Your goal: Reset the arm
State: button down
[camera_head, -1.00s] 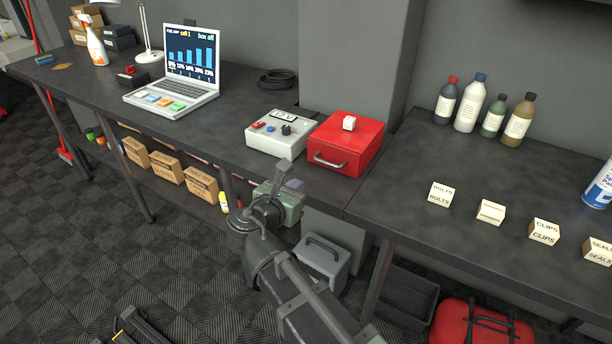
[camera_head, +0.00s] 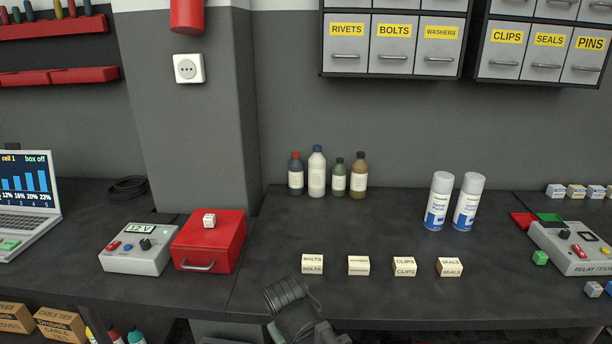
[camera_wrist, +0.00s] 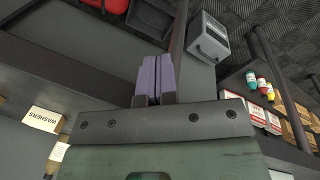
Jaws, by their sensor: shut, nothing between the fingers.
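My gripper (camera_wrist: 154,62) shows in the wrist view. Its two purple fingers are pressed together with nothing between them. Bare space and the dark underside of the bench lie around the fingers. In the head view, part of my arm (camera_head: 292,312) shows at the bottom centre, in front of the bench's front edge. The gripper's fingers cannot be made out there.
The dark bench (camera_head: 330,222) carries a red box (camera_head: 212,245), a 12V supply (camera_head: 138,250), small labelled blocks (camera_head: 358,265), bottles (camera_head: 317,175) and spray cans (camera_head: 465,203). Labelled drawers (camera_head: 391,45) hang above. A grey case (camera_wrist: 208,38) shows in the wrist view.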

jog(key=d+r+m+g+y+p, duration=0.1)
jog(key=d+m, duration=0.5)
jog(key=d, duration=1.2)
jog(key=shift+w+d+r+m+y+p, duration=0.3)
jog(key=shift+r+y+p, duration=0.1)
jog(key=shift+r, duration=0.25)
